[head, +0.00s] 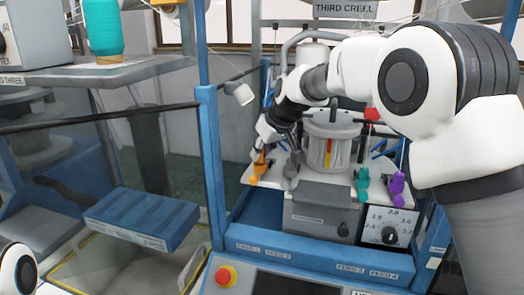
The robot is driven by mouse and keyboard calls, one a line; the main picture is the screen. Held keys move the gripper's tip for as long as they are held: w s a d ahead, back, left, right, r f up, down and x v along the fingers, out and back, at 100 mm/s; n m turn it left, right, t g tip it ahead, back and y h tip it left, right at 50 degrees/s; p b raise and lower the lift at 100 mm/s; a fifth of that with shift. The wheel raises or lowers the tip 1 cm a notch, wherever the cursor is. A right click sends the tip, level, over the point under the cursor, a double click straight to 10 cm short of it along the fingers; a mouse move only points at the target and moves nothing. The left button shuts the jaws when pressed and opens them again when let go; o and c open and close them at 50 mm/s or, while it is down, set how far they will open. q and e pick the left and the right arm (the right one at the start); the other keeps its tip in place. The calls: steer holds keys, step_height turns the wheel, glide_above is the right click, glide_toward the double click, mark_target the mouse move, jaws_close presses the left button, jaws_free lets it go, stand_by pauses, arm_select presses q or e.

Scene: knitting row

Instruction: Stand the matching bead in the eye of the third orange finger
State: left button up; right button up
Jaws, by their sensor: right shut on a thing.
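The orange finger (254,179) stands at the left end of the white plate, on the machine under the THIRD CREEL sign. My right gripper (262,150) reaches in from the right, points down just above the orange finger, and is shut on a small bead. A small orange patch shows at its fingertips, close over the finger's top. The bead is mostly hidden, and I cannot tell whether it touches the eye. My left gripper is not in view; only a white part of my left arm shows at the lower left.
A grey finger (290,172) stands close to the right of the orange one. Teal (362,185) and purple (397,188) fingers stand farther right. A ribbed cylinder (328,148) rises behind. A blue post (211,165) and blue tray (142,218) are at left.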

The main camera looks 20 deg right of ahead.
steer(key=shift+f+b, duration=0.35)
steer(key=shift+f, duration=0.25)
steer(key=o, duration=1)
steer(key=shift+c, duration=0.2)
steer(key=v, duration=1.2)
steer(key=shift+w, duration=0.1)
